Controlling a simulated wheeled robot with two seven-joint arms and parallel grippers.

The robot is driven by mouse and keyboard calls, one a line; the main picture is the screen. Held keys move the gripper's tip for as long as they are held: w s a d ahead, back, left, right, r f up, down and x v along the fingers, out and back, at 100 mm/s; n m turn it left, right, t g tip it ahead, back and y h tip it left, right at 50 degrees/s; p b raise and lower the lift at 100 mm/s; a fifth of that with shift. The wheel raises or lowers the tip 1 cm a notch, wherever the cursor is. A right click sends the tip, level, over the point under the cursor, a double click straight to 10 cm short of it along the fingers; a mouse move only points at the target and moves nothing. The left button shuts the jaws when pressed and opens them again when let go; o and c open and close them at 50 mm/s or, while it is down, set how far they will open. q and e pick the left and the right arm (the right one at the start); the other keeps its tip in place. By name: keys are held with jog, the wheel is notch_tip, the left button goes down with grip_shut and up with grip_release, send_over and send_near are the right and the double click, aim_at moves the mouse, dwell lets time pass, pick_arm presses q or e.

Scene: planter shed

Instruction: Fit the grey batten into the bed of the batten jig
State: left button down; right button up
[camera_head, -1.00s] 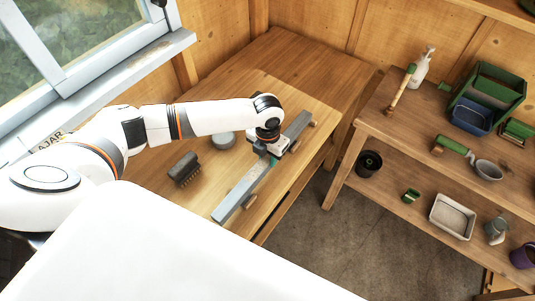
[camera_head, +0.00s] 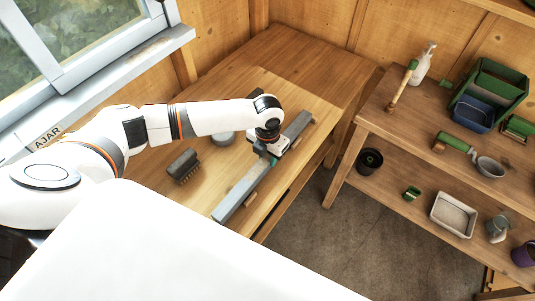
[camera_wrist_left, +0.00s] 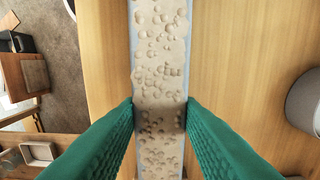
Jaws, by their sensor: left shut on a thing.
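The long grey batten (camera_head: 242,190) lies diagonally along the front edge of the wooden bench. My left gripper (camera_head: 275,157) is shut on it near its middle. In the left wrist view the green fingers (camera_wrist_left: 160,117) press on both sides of a strip with a pale, dimpled face (camera_wrist_left: 160,50) and grey edges. Small wooden blocks, which look like part of the batten jig (camera_head: 249,198), show beside the batten. Most of the jig is hidden under the batten and gripper, so I cannot tell whether the batten is seated in its bed. My right gripper is out of view.
A dark brush (camera_head: 183,165) and a round grey tin (camera_head: 223,137) stand on the bench (camera_head: 290,60) behind the batten. To the right, past a floor gap, is a shelf (camera_head: 385,125) with a green crate, spray bottle and pots. A window is at the left.

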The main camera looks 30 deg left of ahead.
aim_at(268, 158)
pick_arm(q)
jog(key=shift+f+b, duration=0.3)
jog(key=shift+f, duration=0.25)
jog(key=c, duration=0.9)
grip_release()
jog(key=shift+r, duration=0.1)
notch_tip(268, 158, up, 12)
jog(key=b, duration=0.2)
jog(key=shift+b, duration=0.3)
